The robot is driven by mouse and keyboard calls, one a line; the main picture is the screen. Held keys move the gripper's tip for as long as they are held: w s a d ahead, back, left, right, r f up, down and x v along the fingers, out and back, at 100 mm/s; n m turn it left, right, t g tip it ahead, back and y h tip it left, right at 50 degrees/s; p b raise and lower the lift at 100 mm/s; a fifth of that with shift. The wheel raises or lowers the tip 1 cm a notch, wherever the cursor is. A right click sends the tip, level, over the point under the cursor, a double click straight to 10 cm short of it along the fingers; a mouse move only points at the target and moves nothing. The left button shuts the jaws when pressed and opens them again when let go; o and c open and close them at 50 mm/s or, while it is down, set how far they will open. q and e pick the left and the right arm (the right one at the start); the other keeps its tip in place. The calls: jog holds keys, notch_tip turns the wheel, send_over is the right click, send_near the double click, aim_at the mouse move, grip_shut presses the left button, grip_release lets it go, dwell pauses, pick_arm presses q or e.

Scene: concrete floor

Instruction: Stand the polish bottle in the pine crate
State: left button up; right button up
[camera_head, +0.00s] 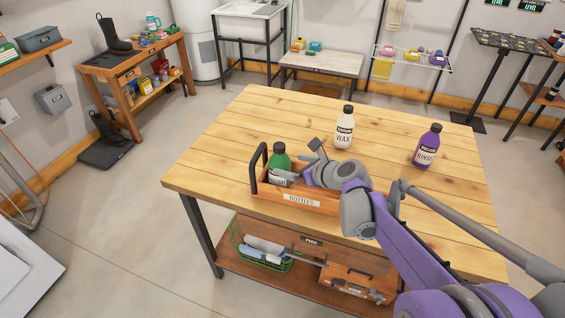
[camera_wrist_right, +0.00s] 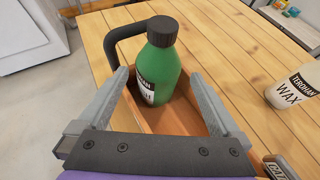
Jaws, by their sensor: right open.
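The green polish bottle (camera_head: 278,162) with a black cap stands upright in the left end of the pine crate (camera_head: 325,204), which is labelled BOTTLES and sits near the table's front edge. In the right wrist view, the bottle (camera_wrist_right: 162,65) stands inside the crate (camera_wrist_right: 185,120), beside its dark handle. My right gripper (camera_head: 302,165) is open, its fingers on either side of the bottle, with visible gaps in the wrist view. Its arm hides the crate's right part. My left gripper is not in view.
A white wax bottle (camera_head: 344,130) and a purple rinse bottle (camera_head: 427,148) stand on the wooden table (camera_head: 240,120), behind and right of the crate. The table's left and back areas are clear. A lower shelf (camera_head: 228,262) holds a green wire basket (camera_head: 270,262).

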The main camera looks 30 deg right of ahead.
jog(key=s+a+f+n+g, duration=0.2)
jog(key=s+a+n, duration=0.5)
jog(key=n, duration=0.2)
jog(key=s+a+f+n+g, duration=0.3)
jog(key=s+a+n, duration=0.4)
jog(key=n, duration=0.2)
jog(key=s+a+f+n+g+h, duration=0.1)
jog(key=s+f+n, duration=0.3)
jog(key=s+n, duration=0.6)
jog(key=n+g+h, duration=0.1)
jog(key=n, duration=0.5)
jog(key=shift+s+a+f, duration=0.2)
jog(key=shift+c, duration=0.2)
